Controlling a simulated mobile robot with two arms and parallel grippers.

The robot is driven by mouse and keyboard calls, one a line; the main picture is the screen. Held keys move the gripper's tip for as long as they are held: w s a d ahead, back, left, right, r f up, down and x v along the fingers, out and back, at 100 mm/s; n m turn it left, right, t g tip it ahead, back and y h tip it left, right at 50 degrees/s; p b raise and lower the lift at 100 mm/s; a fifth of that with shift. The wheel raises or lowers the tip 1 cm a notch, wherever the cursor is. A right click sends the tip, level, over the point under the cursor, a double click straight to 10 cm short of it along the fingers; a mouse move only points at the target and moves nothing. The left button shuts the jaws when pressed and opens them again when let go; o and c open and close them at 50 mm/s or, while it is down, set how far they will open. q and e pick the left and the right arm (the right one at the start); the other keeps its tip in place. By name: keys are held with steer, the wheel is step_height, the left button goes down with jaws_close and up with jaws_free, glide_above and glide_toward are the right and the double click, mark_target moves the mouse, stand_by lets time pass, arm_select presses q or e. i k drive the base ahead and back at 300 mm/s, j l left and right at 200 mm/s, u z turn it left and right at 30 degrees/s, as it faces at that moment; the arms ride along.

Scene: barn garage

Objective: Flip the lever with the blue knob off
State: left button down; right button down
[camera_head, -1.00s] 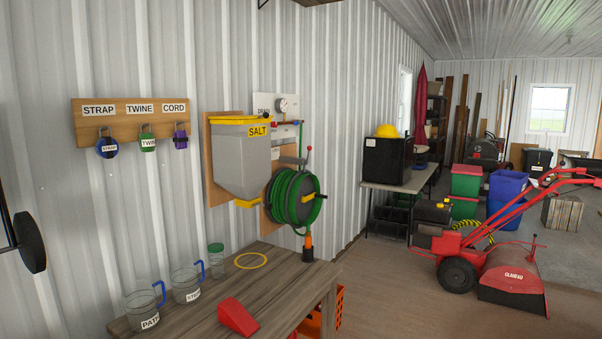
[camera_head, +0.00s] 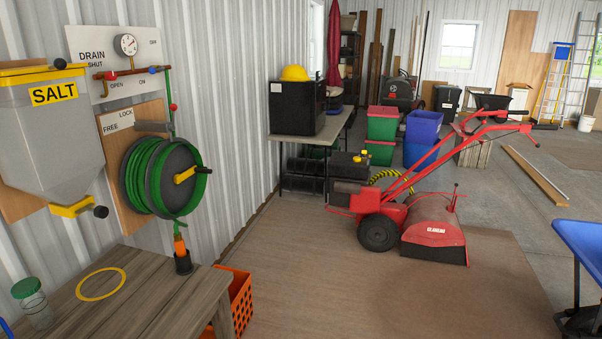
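The lever with the blue knob (camera_head: 152,70) is on a small pipe on the white wall panel (camera_head: 90,45). The panel reads DRAIN, SHUT, OPEN, ON and OFF, and carries a round gauge (camera_head: 126,45). The blue knob sits near the pipe's right end, above the ON label. A red-knobbed lever (camera_head: 110,76) is at the pipe's left, near OPEN. Neither of my grippers is in view.
A green hose reel (camera_head: 165,178) hangs below the panel, with a LOCK/FREE lever beside it. The salt bin (camera_head: 45,125) is at left. A wooden table (camera_head: 150,295) stands below. A red tiller (camera_head: 410,215) is at right; the brown floor before it is clear.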

mark_target(152, 70)
steer(key=i+u, duration=0.1)
steer(key=i, duration=0.45)
steer(key=i+l, duration=0.1)
steer(key=i, duration=0.45)
steer(key=i+l+u, duration=0.15)
steer(key=i, duration=1)
steer(key=i+l+u, duration=0.2)
steer(key=i+u, duration=0.15)
steer(key=i+l+u, duration=0.4)
steer(key=i+j, duration=0.1)
